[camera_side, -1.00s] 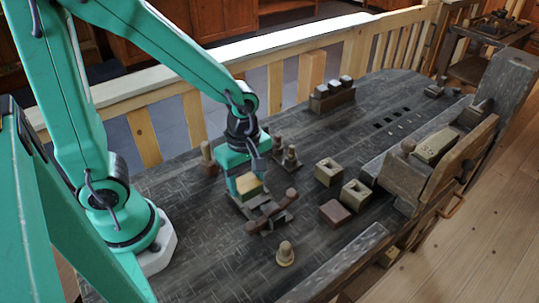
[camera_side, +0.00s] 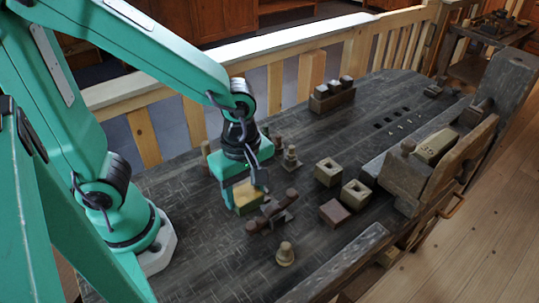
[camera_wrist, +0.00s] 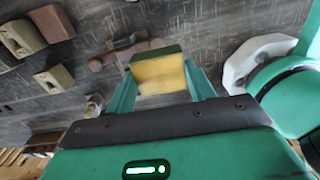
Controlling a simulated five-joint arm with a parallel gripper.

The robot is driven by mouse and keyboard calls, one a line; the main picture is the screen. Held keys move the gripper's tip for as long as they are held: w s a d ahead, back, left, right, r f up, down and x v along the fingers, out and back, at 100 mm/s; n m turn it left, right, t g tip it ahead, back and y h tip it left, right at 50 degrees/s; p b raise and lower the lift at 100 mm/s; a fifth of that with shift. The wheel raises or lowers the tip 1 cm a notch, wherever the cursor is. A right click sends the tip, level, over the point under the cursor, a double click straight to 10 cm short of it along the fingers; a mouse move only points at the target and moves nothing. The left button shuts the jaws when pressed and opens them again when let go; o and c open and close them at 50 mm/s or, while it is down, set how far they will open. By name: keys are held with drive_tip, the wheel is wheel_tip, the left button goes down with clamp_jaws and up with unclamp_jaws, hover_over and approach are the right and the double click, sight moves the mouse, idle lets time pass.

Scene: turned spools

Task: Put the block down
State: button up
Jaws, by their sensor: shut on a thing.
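The block (camera_side: 247,199) is yellow on its large face with a dark green side. It also shows in the wrist view (camera_wrist: 158,74), upright between the two green fingers. My gripper (camera_side: 246,191) is shut on it, with a finger at either side; the fingers also show in the wrist view (camera_wrist: 162,84). The block is over the dark bench top (camera_side: 190,250), just behind and left of a dark wooden cross-shaped piece (camera_side: 272,213). I cannot tell whether its underside touches anything.
Two hollow square blocks (camera_side: 328,171) (camera_side: 355,193) and a brown block (camera_side: 335,213) stand to the right. A small turned peg (camera_side: 285,254) stands in front, and another spool (camera_side: 291,158) stands behind. The bench front left is clear.

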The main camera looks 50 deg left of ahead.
drive_tip(key=shift+w, duration=0.1)
idle(0.3)
drive_tip(key=shift+w, duration=0.5)
drive_tip(key=w+a+f, duration=0.1)
drive_tip(key=w+a, duration=0.1)
drive_tip(key=w, duration=1.6)
drive_tip(key=shift+d+f, duration=0.15)
drive_tip(key=shift+f, duration=2.45)
drive_tip(key=shift+d+f, duration=0.1)
drive_tip(key=shift+f, duration=2.45)
drive_tip(key=shift+f, duration=0.1)
drive_tip(key=o, duration=0.6)
drive_tip(key=shift+o, duration=0.4)
